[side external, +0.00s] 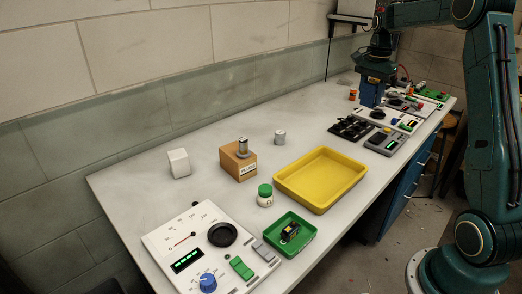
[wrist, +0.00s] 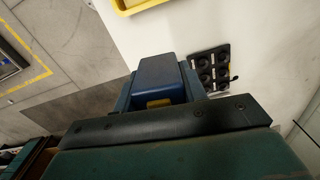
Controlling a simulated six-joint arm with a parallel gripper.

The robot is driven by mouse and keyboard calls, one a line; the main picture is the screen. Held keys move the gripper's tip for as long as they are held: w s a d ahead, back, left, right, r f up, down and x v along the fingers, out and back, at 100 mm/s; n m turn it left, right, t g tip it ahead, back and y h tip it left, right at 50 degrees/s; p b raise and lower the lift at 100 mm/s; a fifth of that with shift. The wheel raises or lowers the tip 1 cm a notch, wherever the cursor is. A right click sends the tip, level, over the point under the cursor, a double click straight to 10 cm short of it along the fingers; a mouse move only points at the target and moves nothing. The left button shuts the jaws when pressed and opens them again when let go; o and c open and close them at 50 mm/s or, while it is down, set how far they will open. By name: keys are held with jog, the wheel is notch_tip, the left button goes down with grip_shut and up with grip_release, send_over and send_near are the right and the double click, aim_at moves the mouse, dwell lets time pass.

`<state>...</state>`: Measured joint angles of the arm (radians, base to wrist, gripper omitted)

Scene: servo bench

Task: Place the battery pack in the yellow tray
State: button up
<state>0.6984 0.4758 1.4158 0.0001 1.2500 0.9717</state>
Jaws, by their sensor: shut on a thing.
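The battery pack (side external: 371,93) is a blue block at the far part of the bench in the side view. In the wrist view the blue block (wrist: 158,75) shows a yellow patch on its near side. My gripper (side external: 375,78) points down and is shut on this block; its fingertips are partly hidden. The yellow tray (side external: 320,178) is empty and lies nearer the camera, left of and below my gripper in the side view. Its edge also shows at the top of the wrist view (wrist: 140,7). The block is apart from the tray.
A black socketed holder (side external: 350,129) and a grey meter (side external: 385,141) stand between gripper and tray. A green tray (side external: 305,238) with a small dark item, a white jar with green lid (side external: 265,196), a cardboard box (side external: 237,163) and a control panel (side external: 160,240) surround the tray's near side.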

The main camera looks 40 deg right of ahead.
jog(key=w+a, duration=0.2)
jog(key=a, duration=0.8)
jog(key=n, duration=0.1)
send_over(321, 181)
notch_tip(321, 181, down, 15)
jog(key=shift+f, duration=0.1)
jog(key=shift+f, duration=2.05)
jog(key=shift+f, duration=0.15)
jog(key=o, duration=1)
